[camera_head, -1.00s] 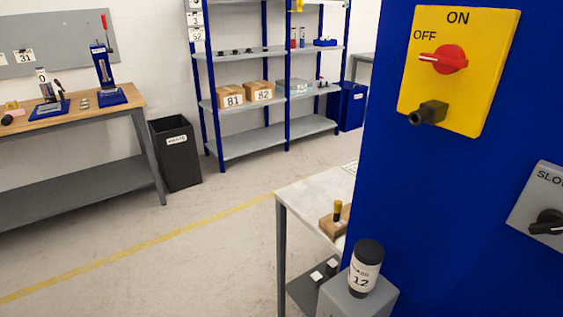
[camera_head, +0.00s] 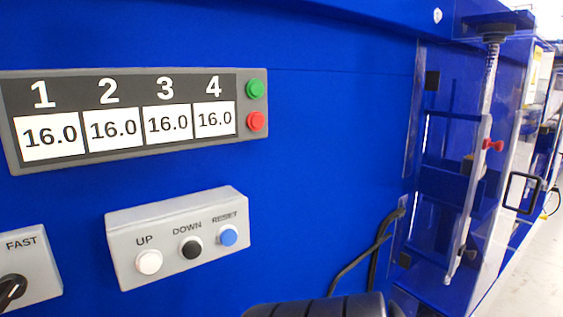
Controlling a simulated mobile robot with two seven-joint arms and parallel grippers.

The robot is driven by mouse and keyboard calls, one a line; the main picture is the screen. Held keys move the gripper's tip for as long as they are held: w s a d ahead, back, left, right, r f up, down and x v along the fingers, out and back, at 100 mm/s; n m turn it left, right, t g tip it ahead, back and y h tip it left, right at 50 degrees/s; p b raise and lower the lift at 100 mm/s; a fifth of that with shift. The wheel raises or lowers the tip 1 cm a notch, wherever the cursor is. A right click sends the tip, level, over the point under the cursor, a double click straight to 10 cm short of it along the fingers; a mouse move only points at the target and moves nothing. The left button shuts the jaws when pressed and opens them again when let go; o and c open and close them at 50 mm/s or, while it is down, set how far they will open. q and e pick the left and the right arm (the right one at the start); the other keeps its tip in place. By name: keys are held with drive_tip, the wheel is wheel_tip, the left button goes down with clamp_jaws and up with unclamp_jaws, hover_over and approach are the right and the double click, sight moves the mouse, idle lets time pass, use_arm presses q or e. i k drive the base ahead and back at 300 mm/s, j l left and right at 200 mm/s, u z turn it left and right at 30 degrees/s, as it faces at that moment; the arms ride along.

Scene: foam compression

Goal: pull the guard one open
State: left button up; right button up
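A clear guard panel (camera_head: 506,150) stands at the right side of the blue machine, seen at a steep angle. A black loop handle (camera_head: 523,193) sticks out from its front. Behind the clear plastic are dark blue parts and a threaded rod (camera_head: 491,70). No number is readable on the guard, and whether it is fully shut cannot be told from this angle. Neither of my grippers is in view. A dark ribbed rounded part, probably of my own arm, shows at the bottom edge.
A display (camera_head: 130,118) numbered 1 to 3 and beyond reads 16.0 throughout. Below it is an UP, DOWN and RESET button box (camera_head: 180,236). A FAST knob box (camera_head: 25,268) is at the left. Black cables (camera_head: 372,250) hang beside the guard. Pale floor (camera_head: 525,270) is clear at lower right.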

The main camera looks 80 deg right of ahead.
sight(491, 265)
drive_tip(key=z, duration=4)
drive_tip(key=i+l+z, duration=0.1)
drive_tip(key=i+l, duration=0.2)
drive_tip(key=i, duration=0.2)
drive_tip(key=i+l, duration=0.3)
drive_tip(key=i, duration=0.15)
drive_tip(key=l+z, duration=0.05)
